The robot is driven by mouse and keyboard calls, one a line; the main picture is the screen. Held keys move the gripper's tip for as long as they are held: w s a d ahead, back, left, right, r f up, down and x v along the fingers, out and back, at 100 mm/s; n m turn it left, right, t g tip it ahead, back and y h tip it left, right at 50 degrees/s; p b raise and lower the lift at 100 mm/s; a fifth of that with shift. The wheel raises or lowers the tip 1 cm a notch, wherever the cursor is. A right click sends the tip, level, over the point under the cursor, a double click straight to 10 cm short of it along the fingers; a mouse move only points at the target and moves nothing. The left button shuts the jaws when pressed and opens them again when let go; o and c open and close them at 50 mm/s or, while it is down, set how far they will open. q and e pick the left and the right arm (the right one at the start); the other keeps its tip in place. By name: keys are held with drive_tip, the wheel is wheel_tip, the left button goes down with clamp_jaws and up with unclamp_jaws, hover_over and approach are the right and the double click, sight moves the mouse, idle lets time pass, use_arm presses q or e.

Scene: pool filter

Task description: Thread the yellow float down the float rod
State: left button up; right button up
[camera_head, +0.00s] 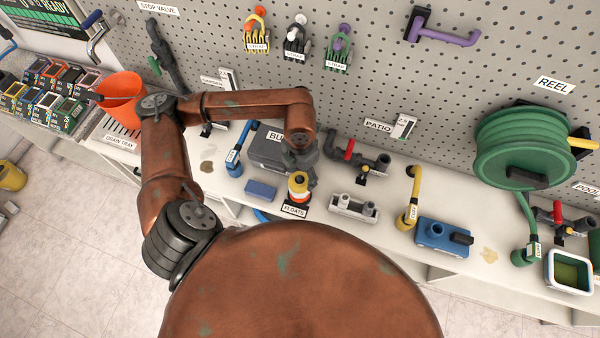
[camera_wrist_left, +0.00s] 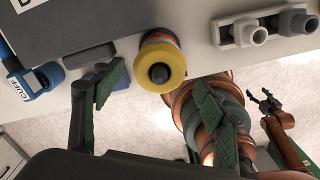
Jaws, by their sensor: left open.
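The yellow float (camera_head: 298,180) sits at the top of the float stand, above an orange and white band, with a FLOATS label (camera_head: 295,211) in front. In the left wrist view the yellow float (camera_wrist_left: 149,61) is a ring around the dark end of the rod (camera_wrist_left: 158,73). My left gripper (camera_head: 306,165) is above and beside it. Its green-padded fingers (camera_wrist_left: 160,82) are spread apart on either side of the float, with visible gaps and nothing held. My right gripper (camera_wrist_left: 261,97) shows small at the right of the wrist view, its fingers apart and empty.
A grey bin (camera_head: 268,148) stands behind the float stand and a blue block (camera_head: 261,190) lies left of it. A grey two-port fitting (camera_head: 354,206) stands close on the right. The counter's front edge is near. The pegboard (camera_head: 400,90) rises behind.

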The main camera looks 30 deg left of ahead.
use_arm(q)
drive_tip(key=shift+r+p, duration=1.25)
drive_tip(key=shift+r, duration=1.25)
drive_tip(key=shift+f, duration=0.1)
drive_tip(key=shift+r, duration=0.2)
wheel_tip(320, 180, up, 12)
drive_tip(key=shift+f, duration=0.15)
